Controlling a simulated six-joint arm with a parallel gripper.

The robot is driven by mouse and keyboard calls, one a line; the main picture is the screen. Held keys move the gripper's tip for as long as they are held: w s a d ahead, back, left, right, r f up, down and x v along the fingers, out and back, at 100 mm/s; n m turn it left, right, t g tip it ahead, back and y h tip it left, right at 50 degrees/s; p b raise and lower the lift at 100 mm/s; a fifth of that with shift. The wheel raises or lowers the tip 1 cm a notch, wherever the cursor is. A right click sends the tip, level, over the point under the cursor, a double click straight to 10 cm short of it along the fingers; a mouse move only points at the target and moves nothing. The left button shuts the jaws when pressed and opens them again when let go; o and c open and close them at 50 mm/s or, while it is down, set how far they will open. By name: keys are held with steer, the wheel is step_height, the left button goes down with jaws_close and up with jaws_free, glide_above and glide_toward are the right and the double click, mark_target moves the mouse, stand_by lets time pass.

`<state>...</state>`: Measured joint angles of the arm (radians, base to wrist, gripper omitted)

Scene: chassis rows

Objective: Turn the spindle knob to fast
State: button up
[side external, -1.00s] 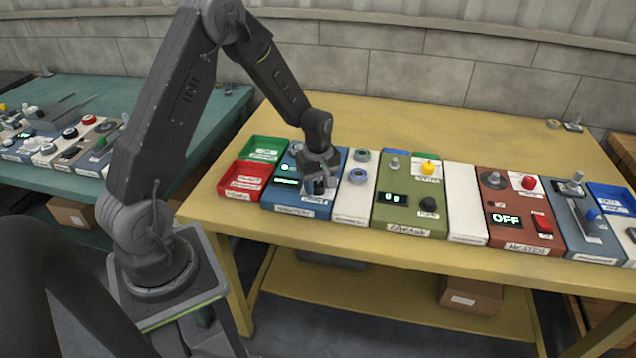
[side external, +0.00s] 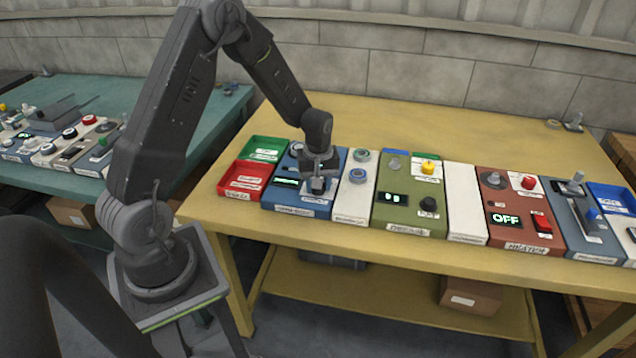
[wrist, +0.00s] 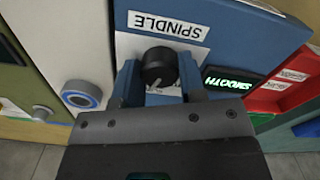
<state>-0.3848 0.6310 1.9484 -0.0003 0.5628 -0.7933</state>
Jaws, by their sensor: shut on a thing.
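The spindle knob (wrist: 158,68) is a round black knob with a pale pointer line, on a blue panel (wrist: 225,33) labelled SPINDLE. A lit display (wrist: 232,82) beside it reads SMOOTH. My gripper (wrist: 160,82) is shut on the knob, with one finger on each side of it. In the side external view, my gripper (side external: 319,186) is down at the blue panel (side external: 290,210), second from the left in the row, and hides most of the knob. The lit display also shows there, too small to read.
Red (side external: 243,180) and green (side external: 265,149) trays stand left of the blue panel. A white panel (side external: 352,207) with round buttons is close on its right, then a green panel (side external: 408,216) and a red-brown panel reading OFF (side external: 515,240).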

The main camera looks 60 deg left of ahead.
steer(key=m, duration=0.6)
steer(key=shift+m, duration=0.4)
stand_by(0.3)
steer(key=o, duration=0.9)
step_height(320, 180, up, 14)
steer(key=shift+f, duration=0.1)
